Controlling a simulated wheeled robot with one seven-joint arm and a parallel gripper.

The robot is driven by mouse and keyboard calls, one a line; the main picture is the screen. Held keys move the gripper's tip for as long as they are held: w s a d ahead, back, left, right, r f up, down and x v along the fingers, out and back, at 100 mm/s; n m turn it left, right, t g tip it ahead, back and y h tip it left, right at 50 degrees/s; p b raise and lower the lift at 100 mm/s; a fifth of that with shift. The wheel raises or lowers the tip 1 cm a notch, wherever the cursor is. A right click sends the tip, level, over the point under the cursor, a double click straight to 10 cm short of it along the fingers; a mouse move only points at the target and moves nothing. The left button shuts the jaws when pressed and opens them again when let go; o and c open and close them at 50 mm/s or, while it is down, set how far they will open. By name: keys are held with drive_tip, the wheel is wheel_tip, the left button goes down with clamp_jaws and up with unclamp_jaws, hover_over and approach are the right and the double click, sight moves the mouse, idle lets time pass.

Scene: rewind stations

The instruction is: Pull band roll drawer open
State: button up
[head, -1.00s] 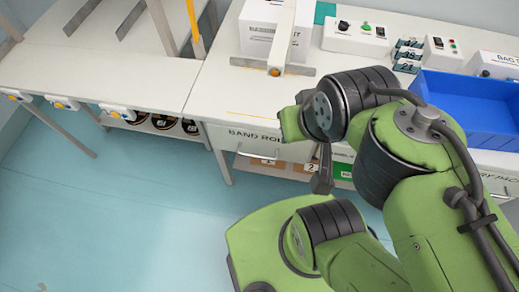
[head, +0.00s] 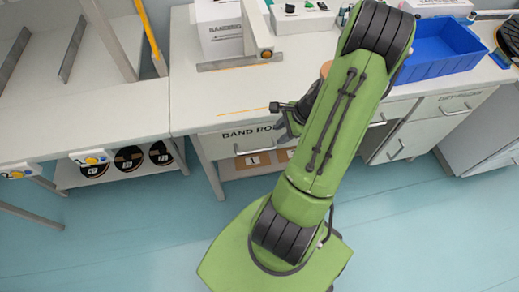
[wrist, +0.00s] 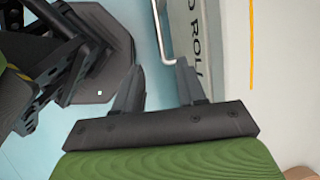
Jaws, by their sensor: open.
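The band roll drawer (head: 215,147) is a pale front under the bench top, marked "BAND RO..." in the head view, with the rest of the label behind my arm. It looks closed. In the wrist view the drawer front (wrist: 182,25) runs along the upper middle, and its pale bar handle (wrist: 161,30) stands off it. My gripper (wrist: 160,72) is open and empty. The handle's near end lies just beyond the fingertips, close to the right finger; I cannot tell if they touch. In the head view my gripper (head: 288,122) is in front of the drawer's right part.
Cardboard boxes (head: 252,161) sit on a shelf below the drawer. A white box (head: 220,30) and a metal bracket stand on the bench above. A blue tray (head: 435,55) and more drawers (head: 455,104) are to the right. The floor (head: 120,225) at left is clear.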

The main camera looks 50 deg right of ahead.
sight(262, 150)
drive_tip(key=b+x, duration=0.3)
drive_tip(key=x, duration=0.9)
drive_tip(key=shift+a+f, duration=0.2)
drive_tip(key=shift+a, duration=0.05)
clamp_jaws()
